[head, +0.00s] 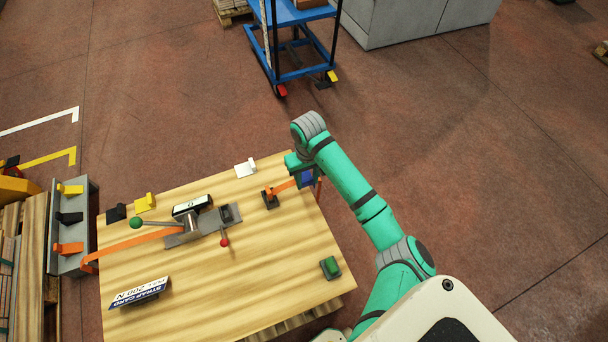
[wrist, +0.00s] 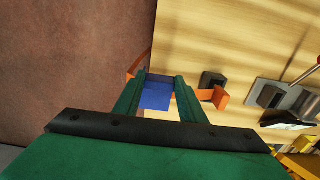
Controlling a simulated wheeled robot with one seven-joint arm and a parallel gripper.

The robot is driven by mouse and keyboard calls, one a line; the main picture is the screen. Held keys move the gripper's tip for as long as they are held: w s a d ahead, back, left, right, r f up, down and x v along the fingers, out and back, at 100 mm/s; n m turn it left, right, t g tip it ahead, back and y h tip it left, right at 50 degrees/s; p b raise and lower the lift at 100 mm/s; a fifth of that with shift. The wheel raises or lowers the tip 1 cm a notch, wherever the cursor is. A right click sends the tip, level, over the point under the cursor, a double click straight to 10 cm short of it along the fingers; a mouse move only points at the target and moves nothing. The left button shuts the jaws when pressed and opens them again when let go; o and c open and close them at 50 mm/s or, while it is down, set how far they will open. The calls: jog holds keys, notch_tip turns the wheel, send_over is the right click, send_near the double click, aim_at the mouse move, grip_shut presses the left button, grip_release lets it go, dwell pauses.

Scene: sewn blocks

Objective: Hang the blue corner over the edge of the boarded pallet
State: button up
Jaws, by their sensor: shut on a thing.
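The blue corner (head: 307,177) is between the fingers of my gripper (head: 303,168), at the far right edge of the boarded pallet (head: 225,280). In the wrist view the blue corner (wrist: 156,96) sits between both green fingers of my gripper (wrist: 160,86), which is shut on it. The pallet's board (wrist: 205,35) lies beside and beyond it, with the floor on the other side. An orange strap (wrist: 135,66) shows on both sides of the blue corner. I cannot tell whether the corner touches the strap or the pallet edge.
A strap tensioner (head: 190,230) with a gauge stands on the board. A black block (head: 270,201) is near my gripper. White (head: 245,169), yellow (head: 146,203) and black (head: 116,213) corners lie along the far edge.

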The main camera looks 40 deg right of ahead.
jog(key=shift+s, duration=0.15)
jog(key=shift+f, duration=3.05)
jog(key=shift+f, duration=0.45)
jog(key=o, duration=1.1)
jog(key=shift+o, duration=0.2)
jog(key=shift+r, duration=0.1)
notch_tip(320, 180, up, 11)
